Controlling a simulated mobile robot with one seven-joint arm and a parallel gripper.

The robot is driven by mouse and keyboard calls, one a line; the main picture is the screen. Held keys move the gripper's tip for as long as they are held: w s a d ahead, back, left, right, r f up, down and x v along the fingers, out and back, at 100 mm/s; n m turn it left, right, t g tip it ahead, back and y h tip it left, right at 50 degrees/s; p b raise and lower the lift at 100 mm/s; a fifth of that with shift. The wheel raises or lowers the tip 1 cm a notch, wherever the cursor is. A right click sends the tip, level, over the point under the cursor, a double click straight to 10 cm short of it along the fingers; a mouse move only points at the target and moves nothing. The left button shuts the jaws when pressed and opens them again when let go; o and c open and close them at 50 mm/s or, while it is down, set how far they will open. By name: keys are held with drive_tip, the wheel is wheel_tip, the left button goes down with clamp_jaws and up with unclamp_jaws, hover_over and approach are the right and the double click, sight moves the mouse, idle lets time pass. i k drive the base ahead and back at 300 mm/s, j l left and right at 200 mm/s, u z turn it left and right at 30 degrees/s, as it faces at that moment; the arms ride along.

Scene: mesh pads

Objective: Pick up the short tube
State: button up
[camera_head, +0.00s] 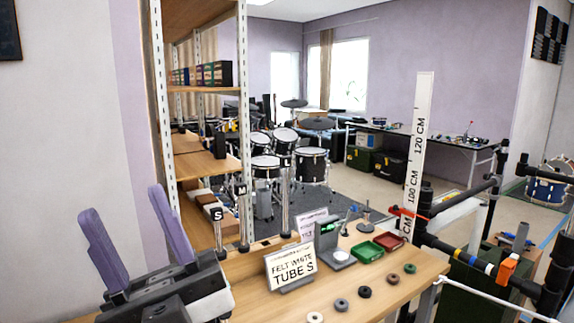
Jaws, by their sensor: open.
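The short tube (219,236) stands upright at the back left of the wooden table, a metal tube with a black top piece marked S. It is the shortest of a row of three, left of the medium tube (243,222) marked M and the long tube (285,203) marked L. My gripper (125,205) is at the lower left, with two purple fingers spread apart and pointing up. It is open, with nothing between the fingers. It appears left of the short tube and apart from it. The tube's lower end is partly hidden.
Green (367,252) and red (389,241) trays and several small rings lie to the right. A tall shelf (205,165) rises behind the tubes.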

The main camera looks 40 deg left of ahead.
sight(216, 213)
drive_tip(key=k+j+u, duration=0.2)
drive_tip(key=u, duration=1.05)
